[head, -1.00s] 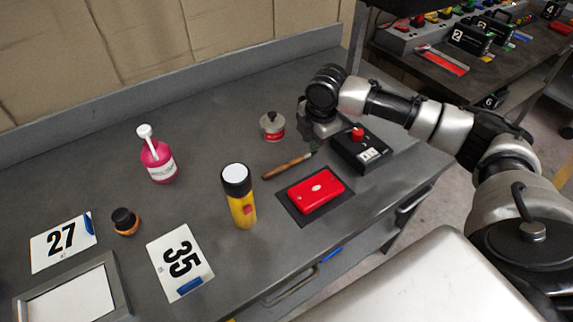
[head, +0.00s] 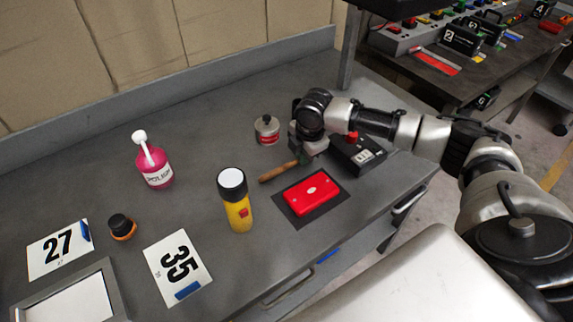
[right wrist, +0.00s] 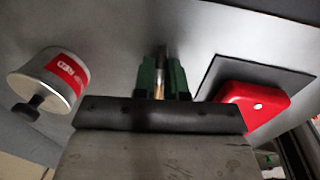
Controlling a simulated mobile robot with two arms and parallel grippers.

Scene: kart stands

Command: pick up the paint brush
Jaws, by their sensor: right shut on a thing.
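The paint brush (head: 278,172) lies on the grey workbench with its wooden handle pointing to the lower left in the head view. My right gripper (head: 304,160) is down at the brush's right end and shut on it. The brush's bristle end is hidden by the gripper in the head view. In the right wrist view, the green fingers of my right gripper (right wrist: 162,80) close around the brush (right wrist: 160,86), of which only a narrow part shows between them. My left gripper is not in view.
A red case (head: 313,192) on a dark mat lies just in front of the gripper. A round tin (head: 267,130) stands behind it, and a black box with a red knob (head: 360,155) is to the right. A yellow flashlight (head: 236,204) stands left of the brush.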

